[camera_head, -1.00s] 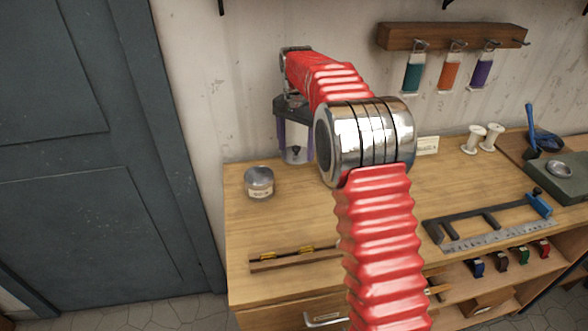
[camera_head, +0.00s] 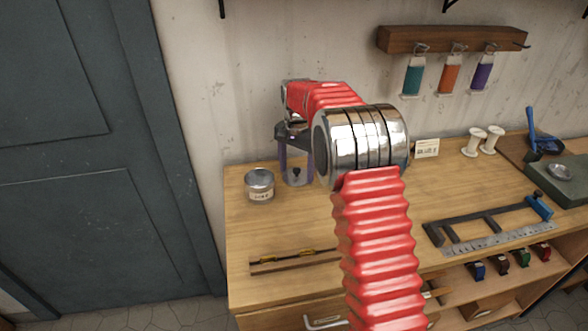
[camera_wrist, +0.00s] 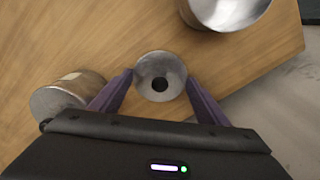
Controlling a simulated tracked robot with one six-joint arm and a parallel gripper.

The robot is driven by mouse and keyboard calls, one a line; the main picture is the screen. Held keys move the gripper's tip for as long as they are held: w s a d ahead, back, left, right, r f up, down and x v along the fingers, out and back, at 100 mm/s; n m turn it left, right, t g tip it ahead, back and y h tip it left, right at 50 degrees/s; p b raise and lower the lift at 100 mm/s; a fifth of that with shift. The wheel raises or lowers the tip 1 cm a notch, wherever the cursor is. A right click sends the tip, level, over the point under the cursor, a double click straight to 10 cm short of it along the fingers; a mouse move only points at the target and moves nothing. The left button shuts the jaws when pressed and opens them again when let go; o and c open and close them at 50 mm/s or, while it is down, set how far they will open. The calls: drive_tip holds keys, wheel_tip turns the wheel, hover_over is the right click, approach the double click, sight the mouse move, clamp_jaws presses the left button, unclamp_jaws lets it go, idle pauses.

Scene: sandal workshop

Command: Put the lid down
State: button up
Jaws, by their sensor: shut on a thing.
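My gripper (camera_head: 296,171) points down over the back left of the bench, its purple fingers on either side of the lid. The wrist view shows my gripper (camera_wrist: 160,88) shut on the lid (camera_wrist: 147,66), a small round grey disc with a dark knob in its middle. In the head view the lid (camera_head: 297,182) is small and partly between the fingers. I cannot tell whether it touches the bench or hangs just above it.
The wrist view shows a tin (camera_wrist: 62,102) at left and a round metal vessel (camera_wrist: 228,8) at the top.

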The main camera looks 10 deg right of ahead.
sight(297, 169)
drive_tip(key=shift+f, duration=0.15)
drive_tip(key=o, duration=1)
drive_tip(key=shift+o, duration=0.2)
wheel_tip(297, 169, up, 12)
idle(0.7)
